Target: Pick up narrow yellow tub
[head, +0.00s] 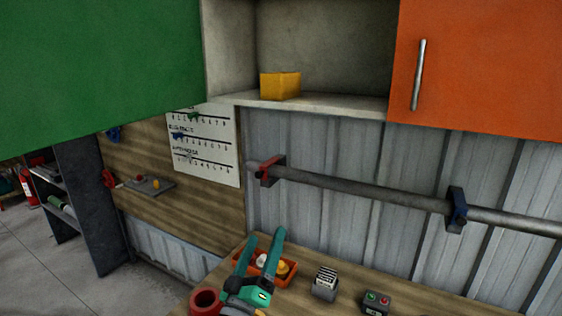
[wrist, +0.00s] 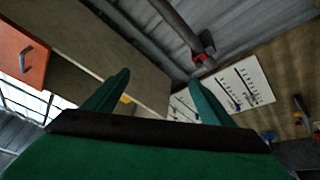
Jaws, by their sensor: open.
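The narrow yellow tub (head: 280,86) sits on the open shelf between the green and orange cabinet doors, near the shelf's front edge and left of its middle. In the wrist view only a small yellow patch, likely the tub (wrist: 126,99), shows beside one finger; the rest is hidden. My gripper (head: 264,238) is open and empty, low over the workbench, well below the shelf and apart from the tub. Its two green fingers also show spread in the wrist view (wrist: 160,78).
The shelf (head: 345,104) lies between a green door (head: 95,60) and an orange door (head: 480,70). A grey pipe (head: 360,188) crosses the wall below it. An orange tray (head: 287,278), a red ring (head: 206,300), a card holder (head: 325,284) and a button box (head: 376,302) stand on the bench.

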